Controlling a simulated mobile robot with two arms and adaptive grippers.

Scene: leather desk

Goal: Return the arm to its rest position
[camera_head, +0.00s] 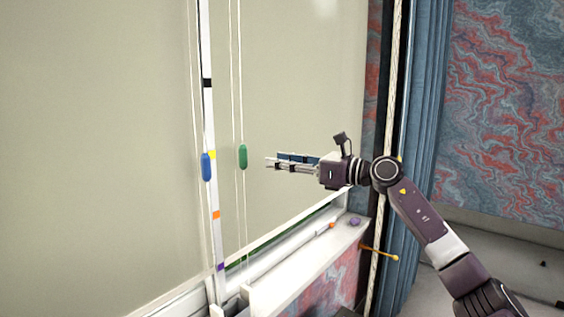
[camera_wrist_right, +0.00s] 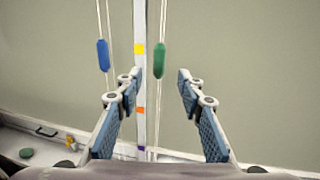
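My right arm reaches in from the lower right in the head view, in front of a window with blinds. My right gripper (camera_head: 270,162) points left, with a gap visible between its fingers. In the right wrist view the same gripper (camera_wrist_right: 160,82) has its two blue-padded fingers spread apart, with nothing held between them. A green cord pull (camera_head: 243,157) hangs just left of the fingertips in the head view. In the wrist view the green pull (camera_wrist_right: 159,60) appears between and beyond the fingertips, apart from them. My left gripper is not in view.
A blue cord pull (camera_head: 206,167) hangs beside a white post (camera_head: 209,120) with coloured bands. A white sill (camera_head: 300,262) below carries a small purple object (camera_head: 354,221). A pale rope (camera_head: 386,90) and a blue curtain (camera_head: 428,110) stand near my right arm.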

